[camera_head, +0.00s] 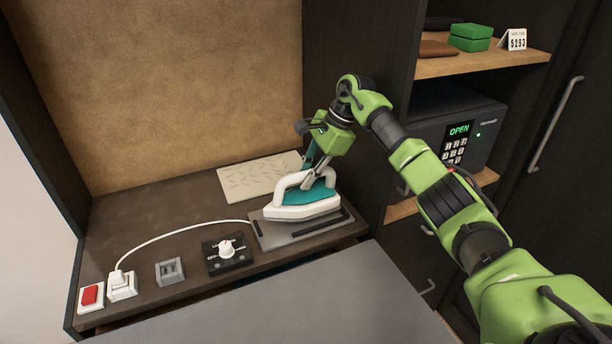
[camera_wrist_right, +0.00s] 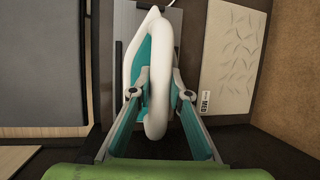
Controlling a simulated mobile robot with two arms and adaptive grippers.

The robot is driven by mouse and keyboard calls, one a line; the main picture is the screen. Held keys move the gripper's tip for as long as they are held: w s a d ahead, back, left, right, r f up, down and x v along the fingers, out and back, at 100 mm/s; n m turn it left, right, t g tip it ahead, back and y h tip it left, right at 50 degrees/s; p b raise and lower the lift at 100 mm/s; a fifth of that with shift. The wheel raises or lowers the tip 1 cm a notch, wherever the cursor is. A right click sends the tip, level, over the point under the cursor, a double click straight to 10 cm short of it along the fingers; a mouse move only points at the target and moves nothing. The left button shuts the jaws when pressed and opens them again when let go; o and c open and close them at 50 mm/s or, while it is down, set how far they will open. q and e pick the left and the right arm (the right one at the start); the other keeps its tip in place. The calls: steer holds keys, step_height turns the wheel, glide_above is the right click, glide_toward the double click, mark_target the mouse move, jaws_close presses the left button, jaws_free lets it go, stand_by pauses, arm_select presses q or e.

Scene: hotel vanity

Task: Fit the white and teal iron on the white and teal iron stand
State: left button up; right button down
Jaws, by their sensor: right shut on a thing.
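The white and teal iron (camera_head: 303,208) is over a grey plate with dark strips (camera_head: 268,234), which seems to be the stand, on the vanity top. The iron looks roughly level; I cannot tell whether it rests on the plate or hangs just above it. My right gripper (camera_head: 309,178) reaches down from above and is shut on the iron's white handle. In the right wrist view, the teal fingers of the gripper (camera_wrist_right: 161,94) lie on either side of the handle of the iron (camera_wrist_right: 157,115). The plate (camera_wrist_right: 122,30) shows partly beside the iron. My left gripper is not in view.
A white cord runs from the plug (camera_head: 122,284) towards the plate. A red switch (camera_head: 91,296), a grey block (camera_head: 170,271) and a dial (camera_head: 227,252) line the front edge. A patterned pale board (camera_head: 258,177) lies behind. A safe (camera_head: 455,135) stands at right.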

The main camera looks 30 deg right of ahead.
mark_target(306, 196)
steer(key=shift+a+f+b, duration=0.1)
steer(key=shift+f+b, duration=0.85)
steer(key=shift+f, duration=0.5)
stand_by(1.9)
steer(key=c, duration=1.8)
jaws_free()
steer(key=shift+s+f, duration=0.1)
steer(key=shift+f, duration=0.15)
step_height(306, 196, up, 10)
steer(key=shift+r, duration=0.2)
